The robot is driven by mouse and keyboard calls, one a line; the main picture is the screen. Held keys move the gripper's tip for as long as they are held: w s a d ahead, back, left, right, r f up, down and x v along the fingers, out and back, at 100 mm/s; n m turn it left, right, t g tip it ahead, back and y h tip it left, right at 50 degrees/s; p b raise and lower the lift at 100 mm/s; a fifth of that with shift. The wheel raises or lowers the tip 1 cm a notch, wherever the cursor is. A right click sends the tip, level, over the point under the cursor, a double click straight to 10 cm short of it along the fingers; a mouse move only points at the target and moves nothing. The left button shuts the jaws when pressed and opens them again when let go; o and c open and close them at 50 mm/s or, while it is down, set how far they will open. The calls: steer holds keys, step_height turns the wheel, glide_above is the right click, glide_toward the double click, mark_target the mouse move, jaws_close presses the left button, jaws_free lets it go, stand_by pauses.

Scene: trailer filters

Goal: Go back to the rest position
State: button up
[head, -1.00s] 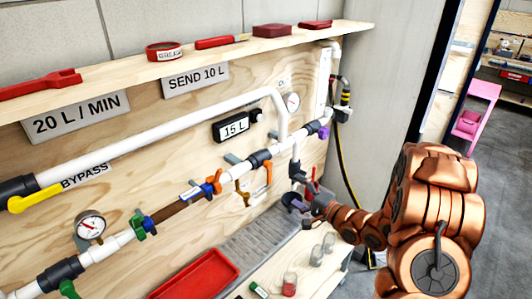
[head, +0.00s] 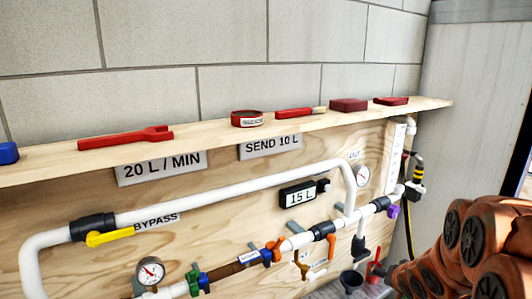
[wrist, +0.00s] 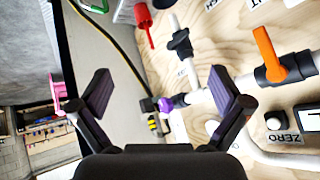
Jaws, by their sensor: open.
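My gripper (wrist: 161,92) shows in the wrist view with its two dark fingers spread wide and nothing between them. It faces the pipe panel from a short distance; the purple handle (wrist: 165,104) and white pipe (wrist: 197,96) appear beyond the gap. The orange handle (wrist: 268,55) is to the right of the fingers and the red handle (wrist: 143,22) is above them. In the head view my copper arm fills the lower right corner, and my gripper's fingers cannot be made out there.
The plywood panel (head: 240,200) carries white pipes, a yellow bypass handle (head: 110,237), a gauge (head: 150,270) and a 15 L display (head: 298,195). The shelf (head: 220,140) above holds a red wrench (head: 125,137) and several other red items. A black-yellow cable (head: 409,220) hangs at the right.

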steer(key=s+a+r+n+g, duration=0.2)
steer(key=s+a, duration=0.3)
steer(key=s, duration=0.7)
steer(key=s+a+r+n+g+y, duration=0.1)
steer(key=s+a+g, duration=0.4)
steer(key=s, duration=0.7)
steer(key=s+a+r+n+g+b, duration=0.1)
steer(key=s+a+r+n+g, duration=0.2)
steer(key=s, duration=1)
steer(key=a, duration=0.2)
steer(key=shift+a, duration=0.4)
steer(key=shift+r, duration=0.1)
